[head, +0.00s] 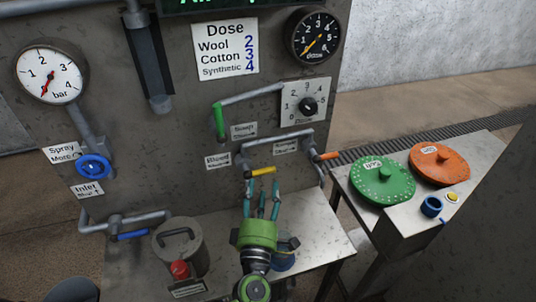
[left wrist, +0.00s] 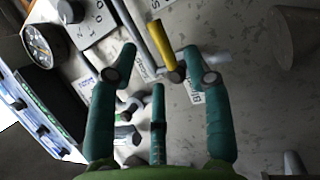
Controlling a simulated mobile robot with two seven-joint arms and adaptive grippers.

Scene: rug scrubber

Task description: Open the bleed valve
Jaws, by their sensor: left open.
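The bleed valve's yellow lever (head: 262,171) lies almost level on the pipe at the lower middle of the panel, right of the Bleed label (head: 217,161). In the left wrist view the lever (left wrist: 163,42) points up, with its pivot end between the tips of my two outer fingers. My left gripper (head: 262,190) is open just in front of and below the lever; its fingers also show in the left wrist view (left wrist: 160,65). I see a gap on either side of the lever, and cannot tell whether anything touches. My right gripper is out of view.
A green lever (head: 219,121) is above left and an orange lever (head: 328,156) to the right on nearby pipes. A grey canister (head: 181,247) stands on the shelf below. Green (head: 382,180) and orange (head: 440,164) discs lie on the right-hand table.

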